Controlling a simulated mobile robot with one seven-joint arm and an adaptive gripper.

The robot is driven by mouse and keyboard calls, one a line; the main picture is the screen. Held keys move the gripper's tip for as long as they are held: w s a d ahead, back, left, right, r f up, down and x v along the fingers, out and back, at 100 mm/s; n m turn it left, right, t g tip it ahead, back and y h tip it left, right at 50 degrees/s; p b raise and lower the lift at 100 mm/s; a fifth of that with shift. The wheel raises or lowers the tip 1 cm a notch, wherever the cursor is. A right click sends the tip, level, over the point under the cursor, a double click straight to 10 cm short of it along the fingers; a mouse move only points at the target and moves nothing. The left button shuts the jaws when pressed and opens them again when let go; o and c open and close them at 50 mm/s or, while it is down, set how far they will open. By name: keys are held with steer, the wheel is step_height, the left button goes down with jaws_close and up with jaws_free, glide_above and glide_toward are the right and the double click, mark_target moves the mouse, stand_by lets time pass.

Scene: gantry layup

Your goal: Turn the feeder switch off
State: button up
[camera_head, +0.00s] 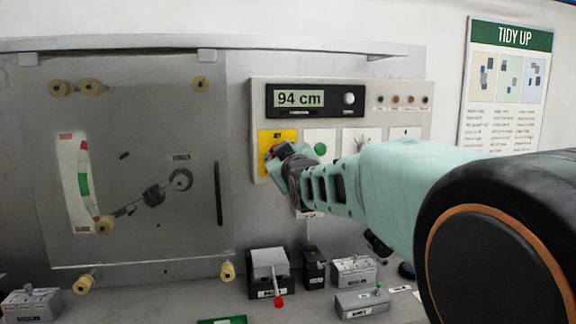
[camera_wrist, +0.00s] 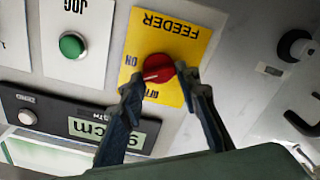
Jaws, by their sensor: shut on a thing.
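The feeder switch is a red rotary knob (camera_wrist: 158,68) on a yellow plate (camera_wrist: 187,38) in the wrist view. The plate reads FEEDER and ON, upside down, with another partly hidden word near my finger. My gripper (camera_wrist: 155,82) has its two dark fingers on either side of the red knob and is shut on it. In the head view my gripper (camera_head: 278,157) is at the yellow plate (camera_head: 288,136) on the panel's left side and covers most of the knob. The knob's exact pointing direction is hard to tell.
A green JOG button (camera_wrist: 72,45) sits beside the feeder plate. The panel (camera_head: 258,100) also carries a display (camera_head: 299,98) reading 94 cm and several small lamps. A clear guard (camera_head: 140,240) stands left. Several small switch boxes (camera_head: 354,271) stand below.

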steer(key=shift+a+f+n+b, duration=0.1)
steer(key=shift+f+n+b, duration=0.05)
steer(key=shift+n+b, duration=5.25)
steer(key=shift+n+p, duration=0.3)
steer(key=shift+n, duration=0.3)
steer(key=o, duration=1.2)
steer(key=shift+c, duration=0.2)
